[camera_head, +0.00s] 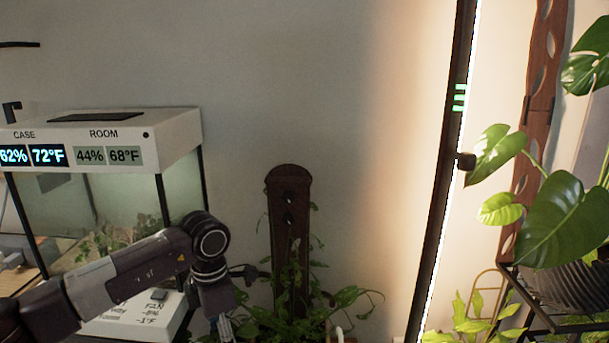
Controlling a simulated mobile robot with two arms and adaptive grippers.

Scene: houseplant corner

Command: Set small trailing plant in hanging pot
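A leafy green plant with thin, spreading stems (345,298) is at the bottom centre, around the foot of a dark brown post. I cannot tell whether it is the small trailing plant; any pot of its own is cut off or hidden. No hanging pot can be made out. My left arm comes in from the left, and its gripper (224,327) points down at the bottom edge, just left of this plant. Its fingertips are cut off or too small to read. My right gripper is not in view.
A glass case (100,205) with a white display top stands at left, behind my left arm. The brown post (289,235) stands at centre. A tall lit lamp pole (445,150) rises right of it. A large-leaved plant (565,215) in a ribbed dark pot (570,287) fills the right.

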